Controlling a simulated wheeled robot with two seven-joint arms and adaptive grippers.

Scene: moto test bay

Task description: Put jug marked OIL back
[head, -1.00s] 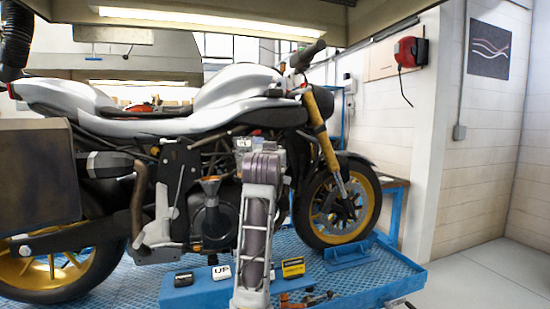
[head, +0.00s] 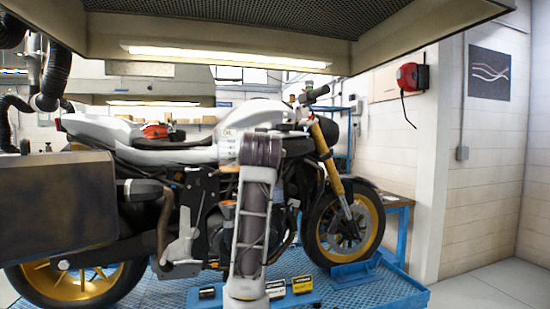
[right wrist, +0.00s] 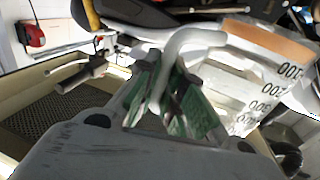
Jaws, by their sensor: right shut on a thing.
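The jug (right wrist: 250,75) is pale and translucent, with black volume marks and an orange-brown band, in the right wrist view. My right gripper (right wrist: 172,95), with green finger pads, is shut on its pale bent handle. In the head view, part of the jug (head: 228,148) shows just left of my right wrist, raised in front of the motorcycle. My right forearm hides the rest of it, and the gripper's fingers. I cannot read the word OIL. My left gripper is not in view.
A white motorcycle (head: 185,152) stands on a blue lift platform (head: 375,287). Black and yellow button blocks (head: 302,284) are at its front. A dark box (head: 55,205) fills the left. A hood with a lamp (head: 225,57) hangs overhead. Floor at right is clear.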

